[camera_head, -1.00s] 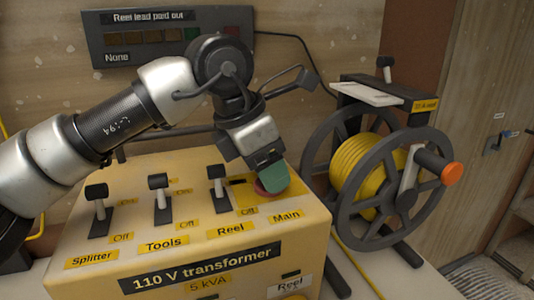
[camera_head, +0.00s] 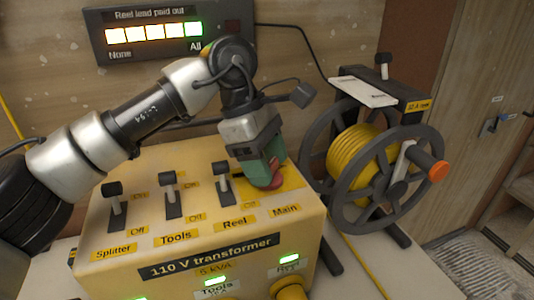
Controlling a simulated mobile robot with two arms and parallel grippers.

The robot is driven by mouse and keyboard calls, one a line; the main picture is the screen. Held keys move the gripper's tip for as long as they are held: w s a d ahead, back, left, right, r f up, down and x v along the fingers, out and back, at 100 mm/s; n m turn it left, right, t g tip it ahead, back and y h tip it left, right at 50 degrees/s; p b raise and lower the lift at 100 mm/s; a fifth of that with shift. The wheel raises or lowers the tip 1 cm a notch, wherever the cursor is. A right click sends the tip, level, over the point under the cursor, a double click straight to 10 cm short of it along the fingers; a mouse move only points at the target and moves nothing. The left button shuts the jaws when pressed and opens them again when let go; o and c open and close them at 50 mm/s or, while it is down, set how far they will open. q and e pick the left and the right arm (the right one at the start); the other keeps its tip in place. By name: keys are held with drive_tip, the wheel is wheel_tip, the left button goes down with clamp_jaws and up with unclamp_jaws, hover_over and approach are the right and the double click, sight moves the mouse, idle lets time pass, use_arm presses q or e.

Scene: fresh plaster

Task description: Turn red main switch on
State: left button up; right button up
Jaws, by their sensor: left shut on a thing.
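The red main switch (camera_head: 275,185) is on the top right of the yellow 110 V transformer (camera_head: 127,240), by the label "Main". It is mostly hidden behind the green fingers of my left gripper (camera_head: 264,176), which comes down from above and is shut on it. The exact angle of the switch cannot be told. My right gripper is not in view.
Three black-handled levers, Splitter (camera_head: 114,191), Tools (camera_head: 169,180) and Reel (camera_head: 224,170), stand left of my gripper. A yellow cable reel (camera_head: 352,152) stands close on the right. A lit "Reel lead paid out" panel (camera_head: 120,53) hangs behind.

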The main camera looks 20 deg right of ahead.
use_arm(q)
drive_tip(key=shift+r+m, duration=0.1)
drive_tip(key=shift+m, duration=0.2)
drive_tip(key=o, duration=0.9)
drive_tip(key=v, duration=1)
drive_tip(key=shift+w+r, duration=0.15)
drive_tip(key=shift+r, duration=0.2)
